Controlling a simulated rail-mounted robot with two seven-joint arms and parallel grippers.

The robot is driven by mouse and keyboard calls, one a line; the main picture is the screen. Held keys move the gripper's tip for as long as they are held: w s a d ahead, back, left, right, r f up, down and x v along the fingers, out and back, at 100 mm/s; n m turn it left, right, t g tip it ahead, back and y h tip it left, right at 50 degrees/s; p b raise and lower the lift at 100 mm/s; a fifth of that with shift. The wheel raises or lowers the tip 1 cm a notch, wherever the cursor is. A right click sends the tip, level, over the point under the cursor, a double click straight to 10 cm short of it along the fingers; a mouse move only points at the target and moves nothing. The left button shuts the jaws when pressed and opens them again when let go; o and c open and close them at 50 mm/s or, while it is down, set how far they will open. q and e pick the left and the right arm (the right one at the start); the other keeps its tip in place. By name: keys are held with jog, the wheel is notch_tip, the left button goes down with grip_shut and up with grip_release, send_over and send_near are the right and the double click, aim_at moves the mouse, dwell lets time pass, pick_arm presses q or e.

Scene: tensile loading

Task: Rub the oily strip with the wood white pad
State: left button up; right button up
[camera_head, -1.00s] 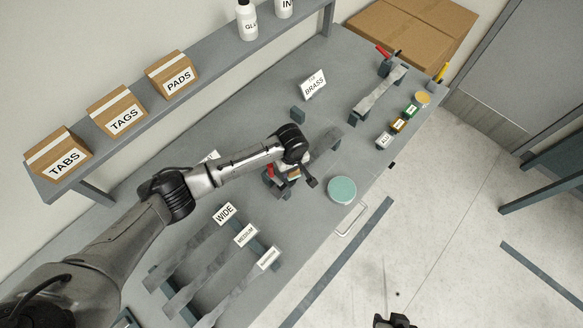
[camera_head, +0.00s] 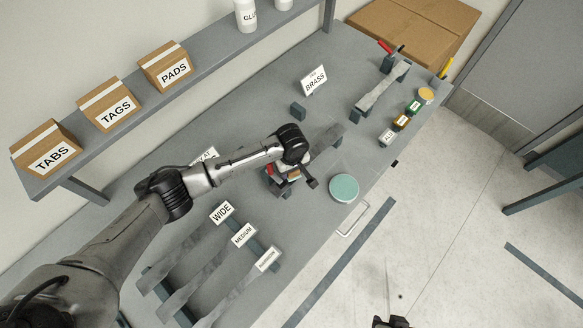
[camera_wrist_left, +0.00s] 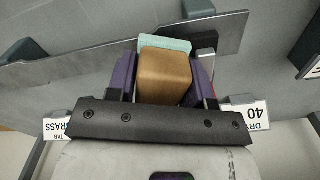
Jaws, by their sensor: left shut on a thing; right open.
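My left gripper (camera_wrist_left: 165,75) is shut on a wooden block with a pale, slightly teal pad face (camera_wrist_left: 166,72), seen in the left wrist view. A long grey metal strip (camera_wrist_left: 85,68) runs across that view behind the block; I cannot tell whether the pad touches it. In the head view, my left arm's wrist hides most of the gripper, the block and part of this strip (camera_head: 328,137). Whether the strip is oily cannot be made out. My right gripper (camera_head: 390,322) is barely in view at the bottom edge of the head view, away from the bench.
Another strip (camera_head: 382,88) rests on supports at the far right, with several small labelled containers (camera_head: 402,120) beside it. A round teal disc (camera_head: 344,187) lies near the front edge. Labelled strips (camera_head: 196,282) lie at lower left. A shelf (camera_head: 130,130) with boxes runs behind.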

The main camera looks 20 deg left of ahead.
pick_arm(q)
jog(key=shift+f, duration=0.2)
jog(key=shift+f, duration=0.45)
dwell(0.3)
jog(key=shift+w+d+b, duration=0.2)
jog(key=shift+w+b, duration=0.2)
jog(key=shift+w, duration=0.05)
jog(key=shift+w+d+r+b, duration=0.1)
jog(key=shift+w+d+b, duration=0.15)
jog(key=shift+w, duration=0.5)
jog(key=shift+w+d+b, duration=0.15)
jog(key=shift+w+d, duration=0.15)
jog(key=shift+w, duration=0.4)
jog(key=shift+s+p, duration=0.1)
jog(key=shift+p, duration=0.5)
jog(key=shift+s+a+p, duration=0.15)
jog(key=shift+s+p, duration=0.2)
jog(key=shift+p, duration=0.35)
jog(key=s+p, duration=0.1)
jog(key=s+a+p, duration=0.1)
jog(key=p, duration=0.1)
jog(key=shift+s, duration=0.2)
jog(key=shift+s+f+p, duration=0.15)
jog(key=shift+f+p, duration=0.15)
